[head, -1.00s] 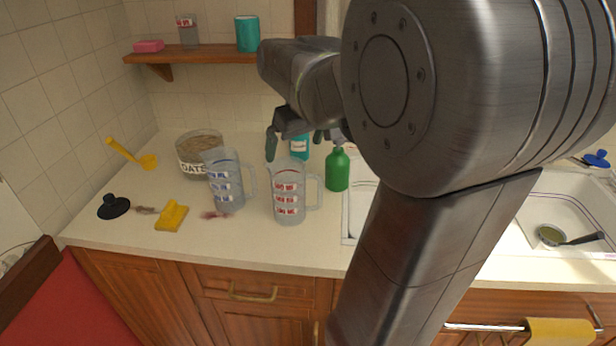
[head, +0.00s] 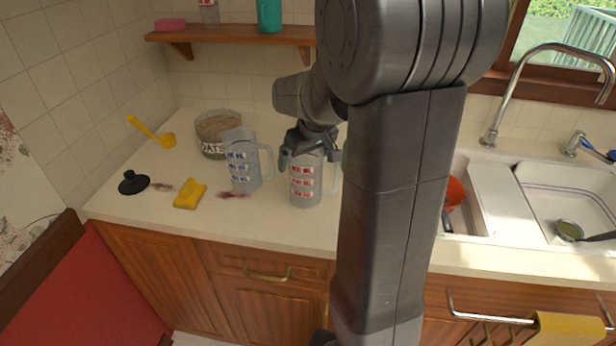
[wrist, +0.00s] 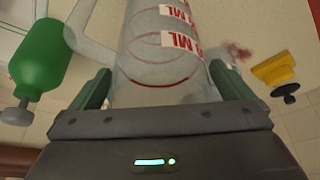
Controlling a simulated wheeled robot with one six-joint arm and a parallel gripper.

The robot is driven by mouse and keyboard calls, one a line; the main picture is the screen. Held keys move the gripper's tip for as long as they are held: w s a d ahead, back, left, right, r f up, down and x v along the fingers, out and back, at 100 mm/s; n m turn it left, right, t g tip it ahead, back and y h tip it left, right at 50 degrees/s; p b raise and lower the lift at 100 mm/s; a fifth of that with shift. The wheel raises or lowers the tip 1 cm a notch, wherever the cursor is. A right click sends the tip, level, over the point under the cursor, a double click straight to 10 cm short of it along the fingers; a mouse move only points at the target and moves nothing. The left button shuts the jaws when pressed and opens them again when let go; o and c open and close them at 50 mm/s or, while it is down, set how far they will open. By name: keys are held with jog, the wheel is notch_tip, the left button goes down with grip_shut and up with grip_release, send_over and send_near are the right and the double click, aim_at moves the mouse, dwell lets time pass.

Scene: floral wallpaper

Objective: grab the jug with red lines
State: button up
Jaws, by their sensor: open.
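The clear jug with red lines (head: 305,184) stands upright on the counter in the head view. My gripper (head: 312,158) is open at the top of this jug, partly covering its rim. In the wrist view the jug with red lines (wrist: 160,45) lies between the two green fingers of my gripper (wrist: 163,90), one on each side. I cannot tell whether the fingers touch it. Its handle (wrist: 88,40) is on the left in the wrist view. A similar jug with blue lines (head: 243,165) stands to its left in the head view.
A green bottle (wrist: 40,62) is near the left finger in the wrist view. An oats jar (head: 213,135), yellow sponge (head: 190,194), black lid (head: 133,183) and yellow ladle (head: 155,135) are further left. The sink (head: 475,218) is to the right.

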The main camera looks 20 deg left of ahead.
jog(key=c, duration=1.3)
jog(key=shift+c, duration=0.2)
